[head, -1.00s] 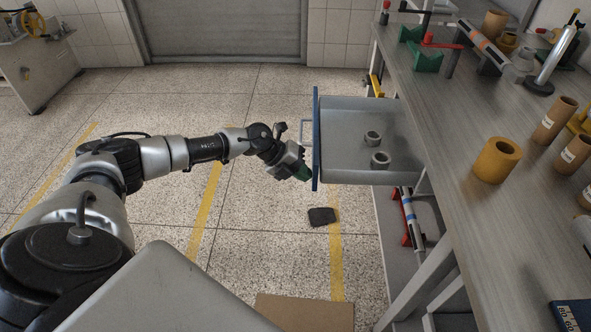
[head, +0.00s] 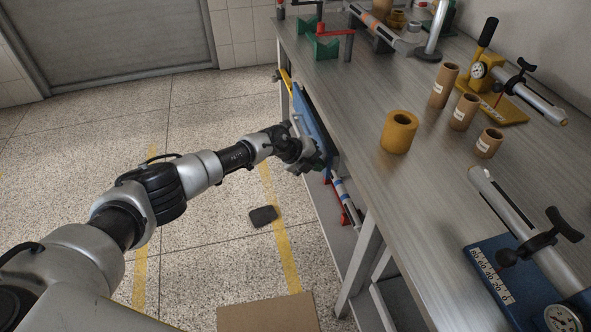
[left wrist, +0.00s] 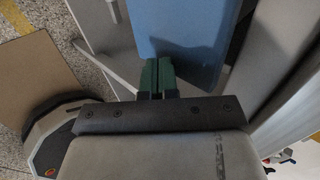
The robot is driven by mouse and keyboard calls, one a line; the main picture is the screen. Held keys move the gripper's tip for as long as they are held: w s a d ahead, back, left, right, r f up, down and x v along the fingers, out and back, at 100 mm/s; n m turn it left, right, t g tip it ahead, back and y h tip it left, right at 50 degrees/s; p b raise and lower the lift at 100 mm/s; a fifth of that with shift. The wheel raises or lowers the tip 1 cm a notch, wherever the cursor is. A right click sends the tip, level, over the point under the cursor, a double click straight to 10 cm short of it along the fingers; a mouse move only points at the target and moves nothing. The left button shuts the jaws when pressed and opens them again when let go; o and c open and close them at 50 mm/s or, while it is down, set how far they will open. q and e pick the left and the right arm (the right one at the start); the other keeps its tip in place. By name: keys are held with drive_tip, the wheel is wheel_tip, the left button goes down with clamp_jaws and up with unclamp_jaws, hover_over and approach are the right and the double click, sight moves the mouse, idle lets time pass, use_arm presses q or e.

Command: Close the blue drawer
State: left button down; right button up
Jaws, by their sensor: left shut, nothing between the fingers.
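The blue drawer (head: 312,118) is at the left edge of the workbench, under its top. In the head view its blue front sits close to the bench edge, and none of its inside shows. My left gripper (head: 318,164) is at the near end of the drawer front, with its fingers toward it. In the left wrist view the green fingers (left wrist: 158,74) are together with nothing between them. Their tips meet the lower edge of the blue drawer front (left wrist: 188,35); I cannot tell for sure whether they touch. My right gripper is not in view.
The workbench top (head: 350,120) holds a yellow ring (head: 399,132), several brown tubes and gauges. A bench leg (head: 358,262) stands below the near side of the drawer. A dark flat object (head: 263,216) and a cardboard sheet (head: 268,312) lie on the floor. Open floor is to the left.

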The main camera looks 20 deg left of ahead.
use_arm(q)
drive_tip(key=shift+w+d+b, duration=0.15)
drive_tip(key=shift+w+d, duration=0.2)
drive_tip(key=shift+d, duration=0.2)
drive_tip(key=shift+w+d+b, duration=0.15)
drive_tip(key=shift+w+d, duration=0.15)
drive_tip(key=shift+d, duration=0.2)
drive_tip(key=shift+r, duration=0.2)
